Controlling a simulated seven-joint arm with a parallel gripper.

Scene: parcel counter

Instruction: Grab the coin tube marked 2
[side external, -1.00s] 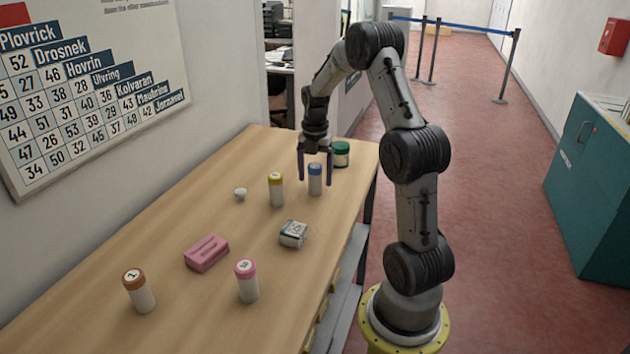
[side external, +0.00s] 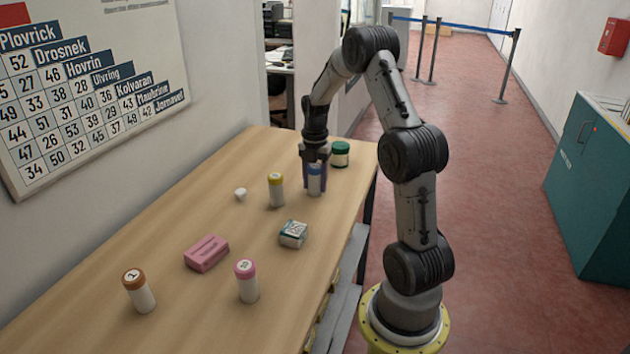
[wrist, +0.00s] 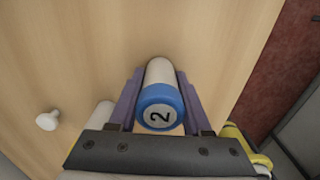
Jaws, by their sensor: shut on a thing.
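The coin tube marked 2 (wrist: 160,106) is white with a blue cap, and the 2 on its cap reads clearly in the wrist view. In the side view the same tube (side external: 315,187) stands upright on the wooden counter (side external: 180,260), partly covered by the fingers. My gripper (side external: 316,178) points down over it. Its purple fingers are shut on the tube, one on each side, as the wrist view also shows. The tube appears to be still resting on the counter.
Nearer are a small patterned box (side external: 293,234), a pink block (side external: 206,253), a pink-capped tube (side external: 247,281) and a brown-capped tube marked 1 (side external: 139,290).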

